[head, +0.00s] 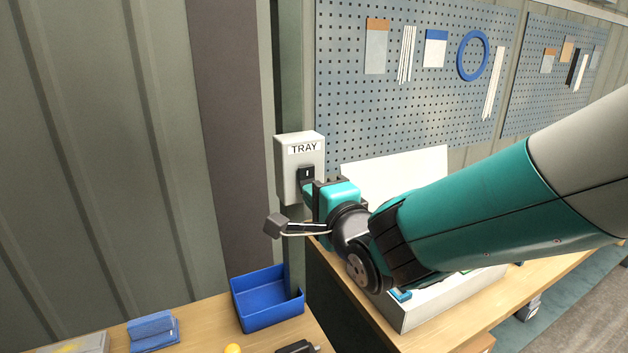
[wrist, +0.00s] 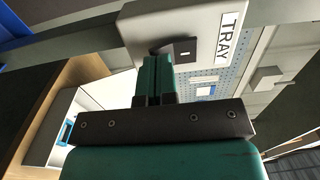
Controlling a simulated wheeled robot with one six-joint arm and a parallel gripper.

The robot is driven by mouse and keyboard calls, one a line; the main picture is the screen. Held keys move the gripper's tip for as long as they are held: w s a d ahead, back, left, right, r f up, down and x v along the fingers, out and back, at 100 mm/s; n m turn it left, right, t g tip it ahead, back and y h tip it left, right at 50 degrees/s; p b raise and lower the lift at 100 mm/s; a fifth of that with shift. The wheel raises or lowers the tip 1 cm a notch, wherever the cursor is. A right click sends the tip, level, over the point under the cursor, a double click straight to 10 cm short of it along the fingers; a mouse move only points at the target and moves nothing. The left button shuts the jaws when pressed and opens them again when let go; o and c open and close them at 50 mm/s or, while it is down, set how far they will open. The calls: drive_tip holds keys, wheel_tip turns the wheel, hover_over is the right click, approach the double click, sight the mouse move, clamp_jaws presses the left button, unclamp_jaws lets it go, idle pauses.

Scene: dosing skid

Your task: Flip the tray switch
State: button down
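The tray switch is a pale box (head: 287,160) labelled TRAY, fixed to a dark green post, with a black rocker (head: 306,174) low on its face. In the wrist view the same box (wrist: 205,22) is close, and the black rocker (wrist: 184,50) shows just beyond and to the right of the fingertips. My gripper (head: 308,190) is at the lower front of the box, right by the rocker. In the wrist view my gripper (wrist: 156,64) has its two green fingers together with nothing seen between them. Whether the fingertips touch the rocker I cannot tell.
A blue bin (head: 266,302) sits on the wooden bench below the switch, with a blue block (head: 152,330) to its left. A white open box (head: 440,303) stands on the bench beneath my arm. A pegboard (head: 345,100) with hanging items is behind.

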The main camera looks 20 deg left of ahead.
drive_tip(key=shift+w+a, duration=0.25)
drive_tip(key=shift+a, duration=0.05)
drive_tip(key=b+v, duration=0.4)
drive_tip(key=v, duration=0.3)
drive_tip(key=shift+b, duration=0.4)
